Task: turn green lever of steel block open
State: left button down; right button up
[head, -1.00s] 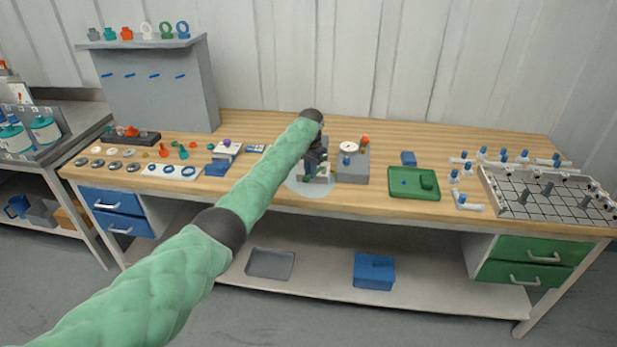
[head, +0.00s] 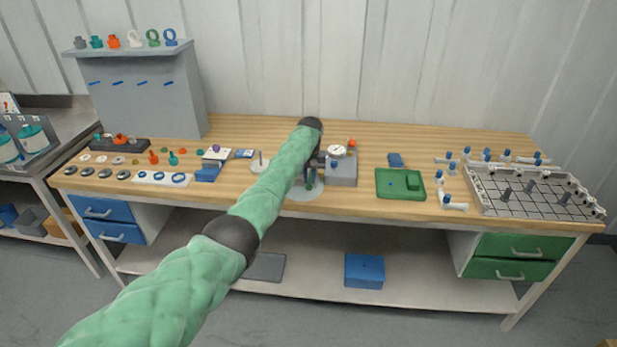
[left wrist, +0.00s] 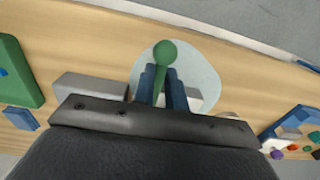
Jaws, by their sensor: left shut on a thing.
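The green lever (left wrist: 165,52) with its round knob stands up between the blue fingers of my left gripper (left wrist: 163,84) in the left wrist view. The fingers are shut on it. In the head view my left gripper (head: 311,172) is over the pale round mat (head: 303,195), beside the grey block with the dial. A pale grey metal piece (left wrist: 194,100) shows next to the fingers and may be the steel block. The gripper body hides most of what is under the lever. My right gripper does not show.
The grey block with a white dial (head: 342,174) stands close to the right of the gripper. A green tray (head: 382,192) lies further right, then a gridded rack (head: 480,190). Small rings and fittings fill the table's left part.

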aim_at(310, 181)
pick_arm(q)
jog(key=shift+d+r, duration=0.1)
jog(key=shift+r, duration=0.05)
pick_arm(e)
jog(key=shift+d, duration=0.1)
pick_arm(q)
jog(key=c, duration=1.4)
grip_release()
jog(key=shift+c, duration=0.2)
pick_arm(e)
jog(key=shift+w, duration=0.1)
